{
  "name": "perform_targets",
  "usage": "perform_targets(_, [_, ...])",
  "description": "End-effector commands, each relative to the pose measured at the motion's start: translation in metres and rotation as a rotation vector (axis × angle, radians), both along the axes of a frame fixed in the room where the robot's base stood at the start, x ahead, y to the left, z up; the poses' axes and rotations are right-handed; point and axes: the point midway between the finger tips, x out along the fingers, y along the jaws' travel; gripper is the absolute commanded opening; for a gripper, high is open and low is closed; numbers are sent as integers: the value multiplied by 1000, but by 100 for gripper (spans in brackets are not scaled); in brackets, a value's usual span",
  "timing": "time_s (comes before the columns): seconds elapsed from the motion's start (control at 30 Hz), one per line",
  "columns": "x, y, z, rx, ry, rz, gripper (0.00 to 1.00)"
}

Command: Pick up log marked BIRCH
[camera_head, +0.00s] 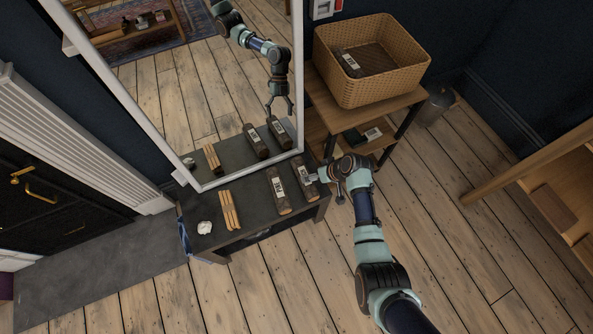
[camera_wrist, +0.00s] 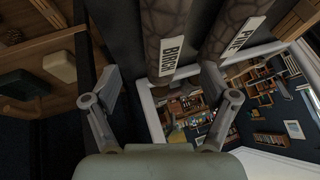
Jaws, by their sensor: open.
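The log marked BIRCH (camera_wrist: 165,45) lies in the wrist view between my open fingers, its white label facing me. In the head view it is the right-hand log (camera_head: 304,182) on the dark bench, its lettering too small to read there. A second log, marked PINE (camera_wrist: 235,35), lies beside it; it is the left-hand log (camera_head: 278,190) in the head view. My gripper (camera_wrist: 160,75) is open and empty. In the head view my gripper (camera_head: 316,178) is over the right end of the bench, by the BIRCH log. Contact cannot be told.
Pale sticks (camera_head: 229,210) and a white lump (camera_head: 204,227) are left on the bench (camera_head: 250,208). A large mirror (camera_head: 190,90) stands behind it. A wicker basket (camera_head: 385,88) holding another log (camera_head: 349,62) stands on a wooden side table (camera_head: 400,103).

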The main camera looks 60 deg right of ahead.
Motion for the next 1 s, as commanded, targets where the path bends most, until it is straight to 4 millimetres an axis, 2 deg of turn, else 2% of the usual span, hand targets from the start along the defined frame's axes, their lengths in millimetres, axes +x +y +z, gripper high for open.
perform_targets(0.03, [4, 0, -12, 1, 1, 2, 85])
perform_targets(0.17, [7, 0, -13, 0, 1, 1, 85])
perform_targets(0.43, [28, -5, -53, 1, 2, 4, 85])
perform_targets(0.73, [33, -5, -54, 0, 2, 2, 85])
perform_targets(0.77, [33, -5, -54, 1, 2, 1, 81])
perform_targets(1.0, [33, -5, -54, 1, 2, 1, 41])
